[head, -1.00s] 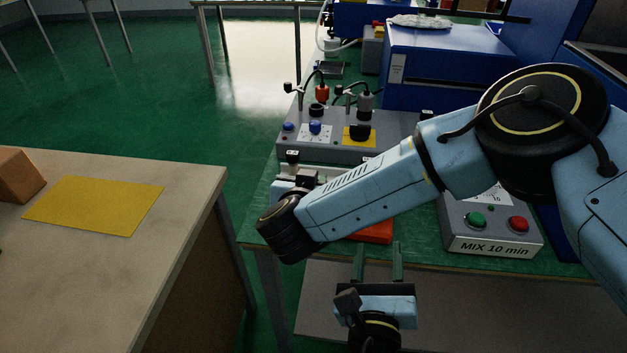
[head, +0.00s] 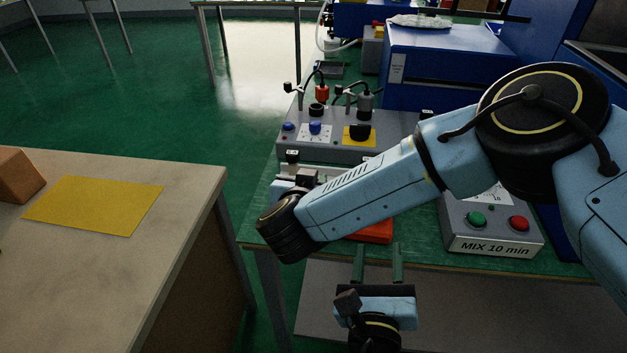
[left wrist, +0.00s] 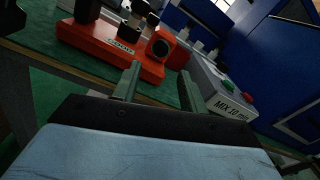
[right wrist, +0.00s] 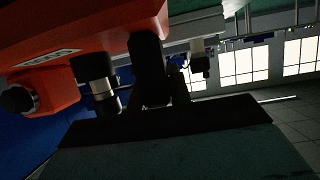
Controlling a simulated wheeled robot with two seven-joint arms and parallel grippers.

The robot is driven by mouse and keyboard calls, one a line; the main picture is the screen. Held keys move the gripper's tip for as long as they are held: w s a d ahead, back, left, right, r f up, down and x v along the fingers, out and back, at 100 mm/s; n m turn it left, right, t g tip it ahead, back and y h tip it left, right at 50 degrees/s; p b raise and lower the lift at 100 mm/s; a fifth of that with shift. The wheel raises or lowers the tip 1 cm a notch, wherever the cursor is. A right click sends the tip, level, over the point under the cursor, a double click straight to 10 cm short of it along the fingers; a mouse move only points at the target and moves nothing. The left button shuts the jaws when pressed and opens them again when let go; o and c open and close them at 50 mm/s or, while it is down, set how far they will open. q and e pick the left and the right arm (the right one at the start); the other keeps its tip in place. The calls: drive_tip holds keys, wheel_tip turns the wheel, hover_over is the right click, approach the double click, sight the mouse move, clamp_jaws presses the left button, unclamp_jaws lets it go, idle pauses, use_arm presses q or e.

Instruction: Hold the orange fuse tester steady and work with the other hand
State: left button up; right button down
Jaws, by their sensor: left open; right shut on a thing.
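The orange fuse tester (head: 376,231) is on the green bench, mostly hidden by my right arm in the head view. In the left wrist view the tester (left wrist: 110,48) shows a white label, a round dark-faced part and dark fittings on top. My left gripper (head: 379,250) is open and empty, in front of the bench edge. Its two fingers (left wrist: 160,78) point toward the tester, apart from it. In the right wrist view my right gripper (right wrist: 155,75) is shut on a dark upright part against the orange body (right wrist: 90,30). The exact shape of that part is too dark to tell.
A grey box marked "MIX 10 min" (head: 492,235) stands right of the tester. A grey control panel (head: 345,143) and a blue machine (head: 445,65) stand behind. A pale table with a yellow sheet (head: 95,205) is at left, with a floor gap between.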

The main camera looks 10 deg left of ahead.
use_arm(q)
clamp_jaws()
idle(1.7)
